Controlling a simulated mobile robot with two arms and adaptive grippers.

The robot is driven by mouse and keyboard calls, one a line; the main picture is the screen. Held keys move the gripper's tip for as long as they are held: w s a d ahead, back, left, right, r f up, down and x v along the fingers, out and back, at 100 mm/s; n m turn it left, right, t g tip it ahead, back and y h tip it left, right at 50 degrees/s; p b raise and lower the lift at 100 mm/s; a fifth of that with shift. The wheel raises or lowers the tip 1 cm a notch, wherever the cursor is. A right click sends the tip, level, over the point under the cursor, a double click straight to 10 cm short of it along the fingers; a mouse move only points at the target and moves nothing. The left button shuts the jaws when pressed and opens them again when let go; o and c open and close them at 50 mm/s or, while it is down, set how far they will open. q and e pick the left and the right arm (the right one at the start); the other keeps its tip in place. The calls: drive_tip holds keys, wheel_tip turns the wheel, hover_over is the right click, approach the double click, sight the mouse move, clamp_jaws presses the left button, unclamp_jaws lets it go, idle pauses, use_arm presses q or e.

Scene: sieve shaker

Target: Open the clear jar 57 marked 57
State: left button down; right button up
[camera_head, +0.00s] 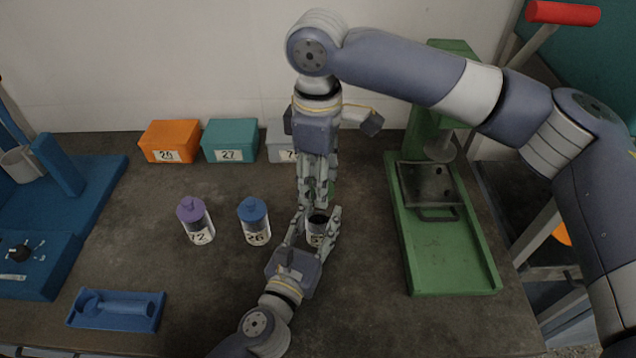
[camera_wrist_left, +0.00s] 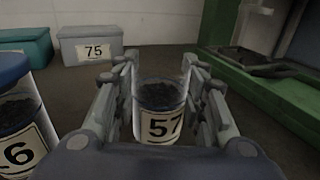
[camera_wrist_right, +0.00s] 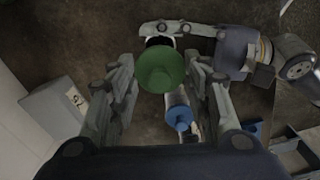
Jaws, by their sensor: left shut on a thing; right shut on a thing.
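The clear jar 57 (camera_wrist_left: 160,122) stands with dark contents, its open top showing and no lid on it; it also shows in the head view (camera_head: 317,238). My left gripper (camera_head: 318,226) is shut around the jar's sides, with one finger on each side. A green lid (camera_wrist_right: 160,69) sits between the fingers of my right gripper (camera_head: 316,192), which is shut on it. The right gripper points down and holds the lid above the jar, apart from it. In the head view the fingers hide most of the lid.
A blue-lidded jar 26 (camera_head: 255,222) and a purple-lidded jar 72 (camera_head: 196,222) stand to the left. Orange (camera_head: 170,140), teal (camera_head: 230,139) and grey (camera_head: 280,142) boxes line the back. A green press (camera_head: 450,255) stands right, a blue tray (camera_head: 117,310) front left.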

use_arm(q)
drive_tip(key=c, duration=0.9)
unclamp_jaws()
